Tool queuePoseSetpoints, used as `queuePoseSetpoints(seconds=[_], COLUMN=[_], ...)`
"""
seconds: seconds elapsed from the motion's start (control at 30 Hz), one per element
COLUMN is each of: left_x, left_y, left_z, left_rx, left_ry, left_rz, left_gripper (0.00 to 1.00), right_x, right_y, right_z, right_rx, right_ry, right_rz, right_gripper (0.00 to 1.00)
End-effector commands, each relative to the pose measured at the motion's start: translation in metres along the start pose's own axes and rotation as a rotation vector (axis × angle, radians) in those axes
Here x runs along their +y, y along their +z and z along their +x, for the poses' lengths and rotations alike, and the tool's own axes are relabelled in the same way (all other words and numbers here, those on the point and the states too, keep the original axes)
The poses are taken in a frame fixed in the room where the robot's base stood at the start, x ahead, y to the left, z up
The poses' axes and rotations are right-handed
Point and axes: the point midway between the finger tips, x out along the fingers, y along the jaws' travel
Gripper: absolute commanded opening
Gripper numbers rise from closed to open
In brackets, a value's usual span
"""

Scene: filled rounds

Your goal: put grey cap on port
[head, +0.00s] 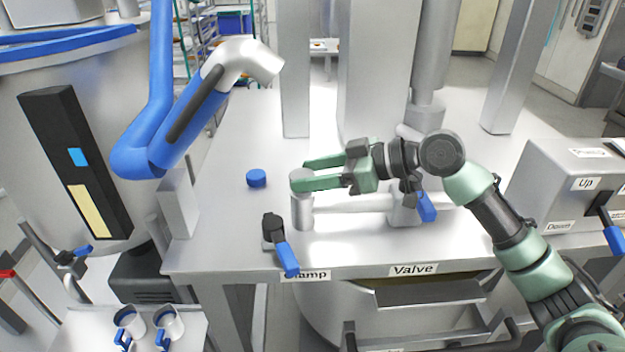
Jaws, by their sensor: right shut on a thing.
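My right gripper (304,174) reaches in from the right, with its two green fingers pointing left. It is shut on the grey cap (301,175), which shows as a light grey disc between the fingertips. The cap is at the top of the upright metal port (302,213). The near finger partly covers the join, so I cannot tell whether the cap is seated or just above the port. The port stands on the steel table and joins a horizontal pipe on its right. My left gripper is out of view.
A blue cap (256,178) lies on the table left of the port. The black clamp with its blue handle (286,258) stands at the front edge, close to the port. A blue valve handle (426,207) is to the right. A blue pipe (160,130) with a white end rises at left.

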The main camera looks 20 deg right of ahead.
Motion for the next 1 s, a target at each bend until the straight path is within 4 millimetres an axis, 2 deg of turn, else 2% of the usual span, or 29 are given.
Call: queuePoseSetpoints(seconds=[0.2,0.5,1.0], left_x=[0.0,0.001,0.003], left_y=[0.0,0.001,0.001], left_z=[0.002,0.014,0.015], left_rx=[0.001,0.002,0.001], left_ry=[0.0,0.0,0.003], left_rz=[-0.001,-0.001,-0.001], left_gripper=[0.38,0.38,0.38], right_x=[0.015,0.014,0.014], right_y=[0.001,0.018,0.019], right_z=[0.007,0.013,0.014], right_rx=[0.001,0.0,0.0], right_ry=[-0.001,-0.001,-0.001], right_rz=[0.001,-0.001,-0.001], right_gripper=[0.12,0.12,0.12])
